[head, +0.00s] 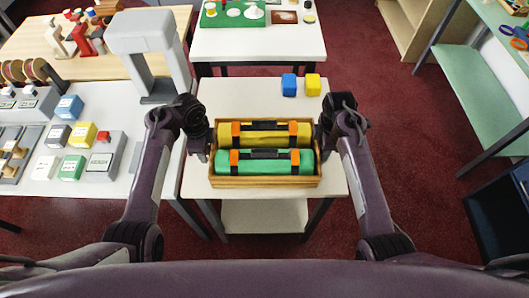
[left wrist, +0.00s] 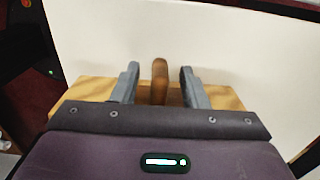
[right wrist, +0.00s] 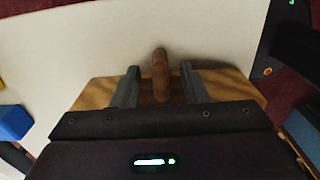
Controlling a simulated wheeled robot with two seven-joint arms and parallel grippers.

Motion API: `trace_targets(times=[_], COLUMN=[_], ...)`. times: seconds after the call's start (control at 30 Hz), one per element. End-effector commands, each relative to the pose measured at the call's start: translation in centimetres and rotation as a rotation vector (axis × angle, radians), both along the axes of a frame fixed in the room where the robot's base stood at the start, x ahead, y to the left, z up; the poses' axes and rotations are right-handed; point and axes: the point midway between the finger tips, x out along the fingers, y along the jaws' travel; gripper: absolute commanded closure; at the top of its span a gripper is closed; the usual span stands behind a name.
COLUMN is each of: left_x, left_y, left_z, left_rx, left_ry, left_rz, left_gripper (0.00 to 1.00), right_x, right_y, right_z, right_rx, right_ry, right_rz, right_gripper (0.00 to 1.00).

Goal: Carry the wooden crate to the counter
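The wooden crate (head: 265,182) sits on a small white table in the head view. It holds a yellow roll (head: 287,130) behind a green roll (head: 265,168), each with orange and black parts. My left gripper (head: 205,152) is at the crate's left end; in the left wrist view (left wrist: 158,88) its open fingers stand either side of a brown handle (left wrist: 159,75), with gaps. My right gripper (head: 322,150) is at the right end; in the right wrist view (right wrist: 160,90) its fingers are likewise open around another brown handle (right wrist: 160,68). I cannot tell which surface is the counter.
The small white table (head: 235,97) also bears a blue block (head: 289,84) and a yellow block (head: 313,85) behind the crate. A cluttered white table (head: 120,185) with a grey arch (head: 145,35) stands left. Another white table (head: 285,42) stands behind. Red floor (head: 400,120) is open at right.

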Motion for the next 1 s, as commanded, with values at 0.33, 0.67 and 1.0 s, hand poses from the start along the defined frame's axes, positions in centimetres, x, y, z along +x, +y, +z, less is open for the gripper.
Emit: trace_targets(times=[0.33,0.67,1.0], left_x=[0.01,0.01,0.10], left_y=[0.01,0.01,0.00], left_z=[0.05,0.05,0.51], left_rx=[0.000,0.000,0.000], left_ry=[0.000,0.000,-0.003], left_rz=[0.000,0.000,0.000], left_gripper=[0.86,1.00,1.00], right_x=[-0.01,0.00,0.09], right_y=[-0.01,0.00,0.01], right_z=[0.03,0.04,0.52], right_rx=[0.000,0.000,0.000], right_ry=[0.000,0.000,-0.003], right_rz=[0.000,0.000,0.000], right_gripper=[0.86,1.00,1.00])
